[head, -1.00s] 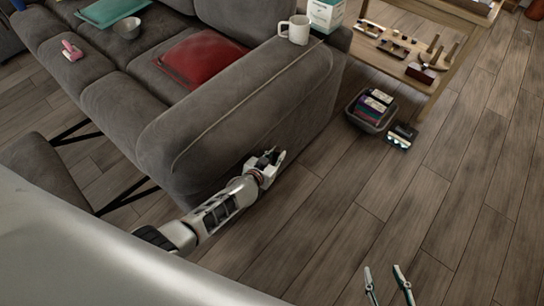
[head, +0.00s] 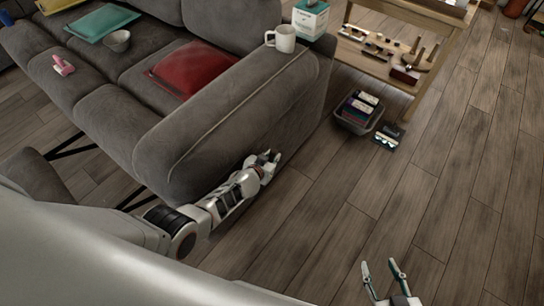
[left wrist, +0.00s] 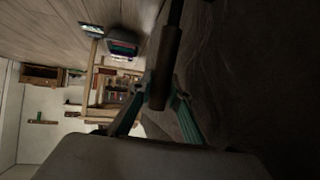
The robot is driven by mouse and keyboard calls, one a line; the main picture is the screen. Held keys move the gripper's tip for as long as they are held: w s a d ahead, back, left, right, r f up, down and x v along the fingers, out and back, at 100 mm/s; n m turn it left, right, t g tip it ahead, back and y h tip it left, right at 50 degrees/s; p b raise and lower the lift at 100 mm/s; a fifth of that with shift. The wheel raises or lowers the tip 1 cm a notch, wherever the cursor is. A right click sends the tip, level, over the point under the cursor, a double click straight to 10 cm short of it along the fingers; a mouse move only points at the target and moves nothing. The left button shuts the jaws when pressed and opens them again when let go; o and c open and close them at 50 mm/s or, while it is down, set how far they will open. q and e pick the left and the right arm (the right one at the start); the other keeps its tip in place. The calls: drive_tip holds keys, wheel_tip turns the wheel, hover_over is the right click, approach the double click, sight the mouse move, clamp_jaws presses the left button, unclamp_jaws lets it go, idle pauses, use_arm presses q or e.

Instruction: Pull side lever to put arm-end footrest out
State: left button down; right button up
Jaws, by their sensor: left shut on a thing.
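The grey sofa (head: 235,115) stands with its near arm beside my left gripper (head: 268,157), low against the arm's outer side. In the left wrist view, a dark cylindrical lever (left wrist: 165,62) on a thin rod sits between the teal fingers of my left gripper (left wrist: 160,92), which is shut on it. The lever is hidden in the head view. A grey padded footrest (head: 36,178) stands out from the sofa's front on black metal bars, partly covered by my own body. My right gripper (head: 382,272) is open and empty over the floor.
A white mug (head: 282,39) and a box (head: 310,18) stand on the sofa arm. A grey bin (head: 352,119) and a small dark item (head: 388,136) sit on the floor by a wooden table (head: 400,75). The wooden floor at right is clear.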

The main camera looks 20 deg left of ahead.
use_arm(q)
drive_tip(key=shift+d, duration=0.1)
drive_tip(key=c, duration=1.9)
unclamp_jaws()
drive_tip(key=shift+w, duration=0.1)
drive_tip(key=shift+r, duration=0.1)
